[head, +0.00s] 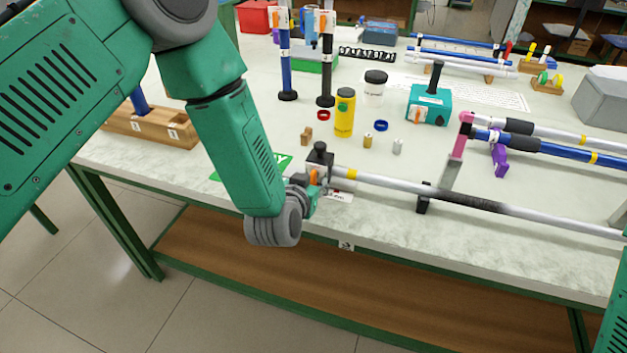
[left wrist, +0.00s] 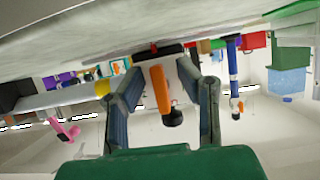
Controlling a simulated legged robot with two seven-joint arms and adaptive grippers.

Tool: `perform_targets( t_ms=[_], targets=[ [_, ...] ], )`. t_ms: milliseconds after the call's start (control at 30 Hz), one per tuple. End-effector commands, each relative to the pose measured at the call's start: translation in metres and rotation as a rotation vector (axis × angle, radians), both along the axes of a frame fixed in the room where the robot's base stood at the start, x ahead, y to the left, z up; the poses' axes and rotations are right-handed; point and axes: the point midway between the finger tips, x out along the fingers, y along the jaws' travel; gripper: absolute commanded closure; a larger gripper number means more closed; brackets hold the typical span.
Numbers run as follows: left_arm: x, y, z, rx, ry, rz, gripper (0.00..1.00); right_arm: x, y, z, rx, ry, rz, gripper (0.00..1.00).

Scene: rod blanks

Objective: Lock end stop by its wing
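The end stop is a small black block (head: 320,154) with a knob on top, at the left end of a silver rod (head: 385,183) near the table's front edge. Its orange wing (head: 313,177) shows beside my left gripper (head: 312,190). In the left wrist view the orange wing (left wrist: 160,89) stands between the two fingers of the left gripper (left wrist: 160,68). The fingers are apart, with a gap on each side of the wing. Whether a fingertip touches the block is hidden. My right gripper is out of view; only a green part of my right arm shows at the right edge.
A black support (head: 423,198) stands under the silver rod. A wooden holder (head: 150,128) stands at left. The front strip of the table is mostly clear.

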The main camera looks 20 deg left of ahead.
Motion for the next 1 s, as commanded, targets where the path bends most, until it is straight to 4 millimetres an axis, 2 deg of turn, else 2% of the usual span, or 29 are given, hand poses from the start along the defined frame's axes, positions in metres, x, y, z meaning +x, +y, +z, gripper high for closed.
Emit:
perform_targets(
  t_ms=[267, 700, 833, 1000],
  targets=[
    [-0.006, 0.000, 0.006, -0.001, -0.005, 0.000, 0.70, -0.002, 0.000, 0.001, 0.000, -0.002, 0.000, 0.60],
    [-0.085, 0.002, 0.037, 0.000, 0.000, -0.001, 0.70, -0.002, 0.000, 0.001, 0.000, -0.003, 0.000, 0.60],
    [-0.101, 0.003, 0.043, 0.001, 0.000, -0.001, 0.70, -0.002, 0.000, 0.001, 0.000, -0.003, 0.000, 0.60],
    [-0.108, 0.003, 0.046, 0.001, 0.000, 0.000, 0.70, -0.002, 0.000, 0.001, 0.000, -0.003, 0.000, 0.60]
  ],
)
